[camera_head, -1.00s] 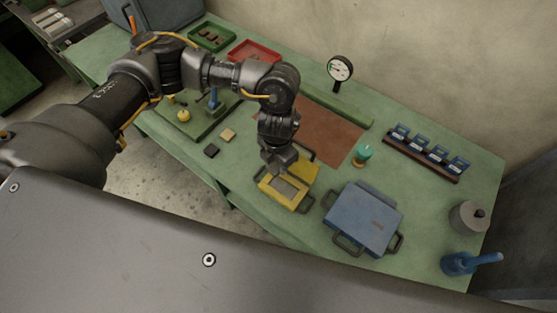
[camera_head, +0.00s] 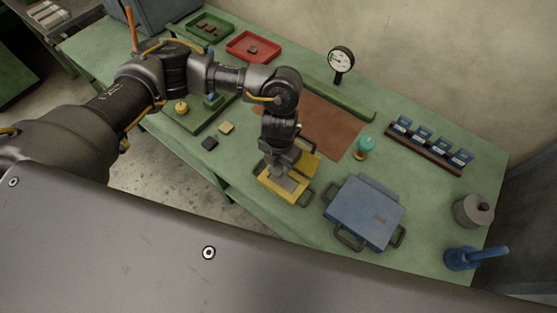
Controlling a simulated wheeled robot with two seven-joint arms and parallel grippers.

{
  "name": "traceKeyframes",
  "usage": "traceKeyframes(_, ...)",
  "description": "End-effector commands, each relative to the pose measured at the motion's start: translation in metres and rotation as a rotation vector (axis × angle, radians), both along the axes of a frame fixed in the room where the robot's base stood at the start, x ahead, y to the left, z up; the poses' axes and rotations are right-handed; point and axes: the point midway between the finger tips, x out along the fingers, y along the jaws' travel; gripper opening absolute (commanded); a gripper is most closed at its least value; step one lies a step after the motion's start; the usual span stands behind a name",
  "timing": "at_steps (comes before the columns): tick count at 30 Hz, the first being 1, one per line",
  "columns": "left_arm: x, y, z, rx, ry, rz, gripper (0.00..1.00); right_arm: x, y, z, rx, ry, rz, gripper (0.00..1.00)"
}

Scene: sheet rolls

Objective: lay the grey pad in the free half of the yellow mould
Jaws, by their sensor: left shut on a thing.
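The yellow mould (camera_head: 268,185) lies open near the front edge of the green bench, with handles at its ends. A flat grey area shows inside its front part. My left gripper (camera_head: 281,170) points down over the mould and is shut on the grey pad (camera_head: 291,184), which is low at the mould. The fingers and wrist hide part of the pad and the mould's back part, so I cannot tell whether the pad touches the mould floor. My right gripper is not in view.
A closed blue mould (camera_head: 366,208) stands to the right. A dark square (camera_head: 209,143) and a tan square (camera_head: 227,127) lie to the left. Behind are a brown mat (camera_head: 325,125), a green-topped jar (camera_head: 364,147) and a dial gauge (camera_head: 341,62). A rack (camera_head: 430,145) stands at back right.

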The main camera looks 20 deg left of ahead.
Motion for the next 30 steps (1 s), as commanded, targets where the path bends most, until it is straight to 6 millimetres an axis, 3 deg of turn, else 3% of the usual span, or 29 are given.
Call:
traceKeyframes(12,0.000,0.000,-0.038,-0.001,0.001,0.000,0.16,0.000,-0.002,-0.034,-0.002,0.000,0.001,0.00)
traceKeyframes(30,-0.002,0.000,-0.044,0.002,0.005,-0.002,0.16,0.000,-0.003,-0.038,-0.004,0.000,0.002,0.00)
